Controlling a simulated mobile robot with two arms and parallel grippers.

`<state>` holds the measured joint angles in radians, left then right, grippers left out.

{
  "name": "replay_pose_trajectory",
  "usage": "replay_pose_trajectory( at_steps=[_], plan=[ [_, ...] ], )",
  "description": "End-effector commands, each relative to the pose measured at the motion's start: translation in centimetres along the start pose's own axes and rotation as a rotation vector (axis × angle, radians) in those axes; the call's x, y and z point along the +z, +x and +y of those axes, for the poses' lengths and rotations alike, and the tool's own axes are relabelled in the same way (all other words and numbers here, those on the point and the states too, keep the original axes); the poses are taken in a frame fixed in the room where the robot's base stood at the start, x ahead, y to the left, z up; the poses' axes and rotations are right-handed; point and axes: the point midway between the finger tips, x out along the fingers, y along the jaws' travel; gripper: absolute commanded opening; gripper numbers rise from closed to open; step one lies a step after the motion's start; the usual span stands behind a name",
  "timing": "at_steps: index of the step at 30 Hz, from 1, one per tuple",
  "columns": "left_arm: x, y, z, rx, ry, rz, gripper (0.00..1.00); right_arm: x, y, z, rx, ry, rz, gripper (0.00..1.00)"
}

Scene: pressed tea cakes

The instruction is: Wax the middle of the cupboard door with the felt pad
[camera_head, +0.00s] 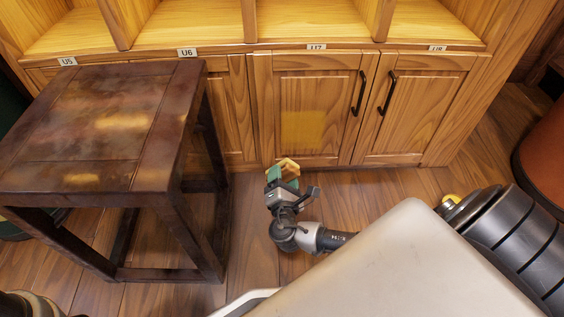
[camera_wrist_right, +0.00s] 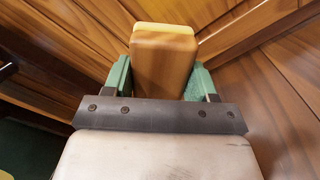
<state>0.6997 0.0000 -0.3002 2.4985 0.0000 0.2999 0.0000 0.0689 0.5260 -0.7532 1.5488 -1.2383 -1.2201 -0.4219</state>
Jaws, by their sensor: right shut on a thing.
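The cupboard door (camera_head: 313,84) is the wooden panelled door under the U7 label, with a black handle (camera_head: 358,92) on its right side. A paler yellow square patch (camera_head: 302,131) shows on the middle to lower part of its panel. My right gripper (camera_head: 284,176) is low in front of the cupboard, below the door in the picture. Its green fingers are shut on the felt pad (camera_head: 289,165), a wooden block with a yellow layer at its far end. The pad (camera_wrist_right: 163,65) also shows between the fingers in the right wrist view. It looks apart from the door. My left gripper is not in view.
A dark wooden stool-like table (camera_head: 80,120) stands at the left, close to the cupboard. Open shelves (camera_head: 320,20) labelled U5 to U8 run above the doors. Another handled door (camera_head: 420,105) is to the right. Some wooden floor (camera_head: 385,190) is clear before it.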

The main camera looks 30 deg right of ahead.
Motion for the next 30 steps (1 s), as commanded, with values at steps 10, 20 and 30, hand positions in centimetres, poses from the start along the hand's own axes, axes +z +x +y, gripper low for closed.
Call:
replay_pose_trajectory(
  at_steps=[10, 20, 30],
  plan=[
    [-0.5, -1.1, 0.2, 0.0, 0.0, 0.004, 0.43, -0.1, 2.5, -0.2, 0.002, 0.008, -0.002, 0.38],
    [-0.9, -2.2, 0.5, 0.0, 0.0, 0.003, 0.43, -0.1, 5.4, -0.1, 0.001, 0.007, -0.001, 0.38],
    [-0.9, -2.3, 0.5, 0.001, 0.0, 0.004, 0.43, 0.0, 6.0, 0.0, 0.0, 0.007, -0.001, 0.38]
  ],
)
